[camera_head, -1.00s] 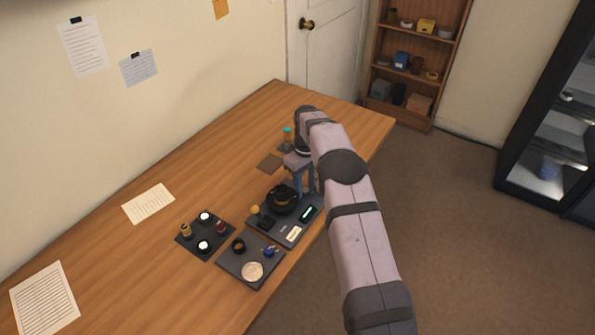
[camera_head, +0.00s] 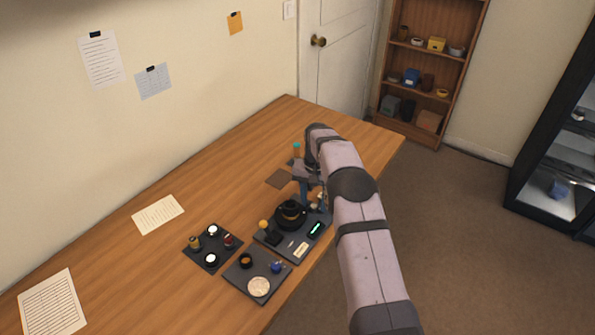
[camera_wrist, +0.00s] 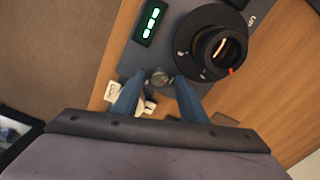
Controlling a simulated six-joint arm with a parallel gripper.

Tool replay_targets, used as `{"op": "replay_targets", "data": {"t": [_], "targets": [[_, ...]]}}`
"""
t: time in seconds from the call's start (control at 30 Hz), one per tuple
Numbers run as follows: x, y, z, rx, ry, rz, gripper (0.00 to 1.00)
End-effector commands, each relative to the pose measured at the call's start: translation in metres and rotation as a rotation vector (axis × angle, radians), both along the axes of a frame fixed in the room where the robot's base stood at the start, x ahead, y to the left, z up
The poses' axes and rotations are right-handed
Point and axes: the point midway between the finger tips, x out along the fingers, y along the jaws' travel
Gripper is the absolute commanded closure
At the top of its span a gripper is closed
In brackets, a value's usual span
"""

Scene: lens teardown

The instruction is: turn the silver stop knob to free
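The silver stop knob (camera_wrist: 160,77) is a small grey round knob at the edge of the dark base plate (camera_wrist: 128,62), beside the black lens (camera_wrist: 208,45). In the wrist view my gripper (camera_wrist: 160,82) has its two blue fingers apart, one on each side of the knob. Gaps seem to show between the fingers and the knob; I cannot tell how deep the tips reach. In the head view my gripper is over the back right of the base plate, next to the lens (camera_head: 291,213). The knob is not clear there.
A green-lit display (camera_wrist: 151,22) sits on the plate near the knob. Small pale items lie behind the fingers. In the head view, a parts tray (camera_head: 236,284) and a dark mat with several small pots (camera_head: 190,252) are at front left.

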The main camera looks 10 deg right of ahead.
Motion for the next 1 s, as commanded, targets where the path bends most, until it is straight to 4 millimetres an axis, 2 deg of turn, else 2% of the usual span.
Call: {"op": "replay_targets", "data": {"t": [0.47, 0.87, 1.0], "targets": [[-0.002, -0.002, 0.002, -0.001, 0.002, -0.527, 0.61], [0.000, -0.002, 0.070, 0.000, -0.003, -0.537, 0.61], [-0.014, 0.007, 0.079, 0.017, 0.065, -0.658, 0.61]]}}
